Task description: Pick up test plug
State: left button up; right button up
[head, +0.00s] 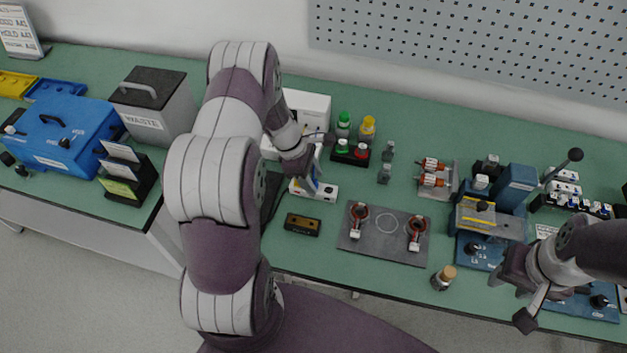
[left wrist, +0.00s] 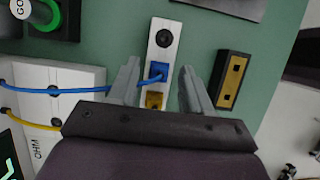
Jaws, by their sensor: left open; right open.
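A blue test plug (left wrist: 158,72) with a blue cable sits on a narrow white holder (left wrist: 165,27) in the left wrist view. A yellow plug (left wrist: 154,100) sits on the same holder, nearer my gripper. The holder also shows in the head view (head: 328,192). My left gripper (left wrist: 158,78) is open, its fingers either side of the holder and the blue plug. I cannot tell whether they touch anything. In the head view my left arm partly hides this spot. My right gripper (head: 509,302) is open and empty near the table's front right.
A white ohm meter (left wrist: 60,85) with blue and yellow cables stands beside the holder. A black block with brass contacts (head: 302,224) lies in front of it. A grey mat (head: 385,250) with two copper-wound stators is to the right. Coloured-capped bottles (head: 367,130) stand behind.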

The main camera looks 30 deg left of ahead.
aim_at(316, 181)
pick_arm(q)
jog(key=shift+d+f, duration=0.15)
jog(key=shift+f, duration=0.1)
grip_shut()
jog(key=shift+r, duration=0.15)
jog(key=shift+w+r, duration=0.1)
jog(key=shift+r, duration=0.2)
jog(key=r, duration=0.2)
jog(key=d+r+b, duration=0.1)
jog(key=shift+r, duration=0.4)
jog(key=s+d+r, duration=0.2)
jog(key=d+r, duration=0.4)
jog(key=d, duration=0.4)
jog(key=shift+d+r+b, duration=0.25)
jog(key=shift+b, duration=0.2)
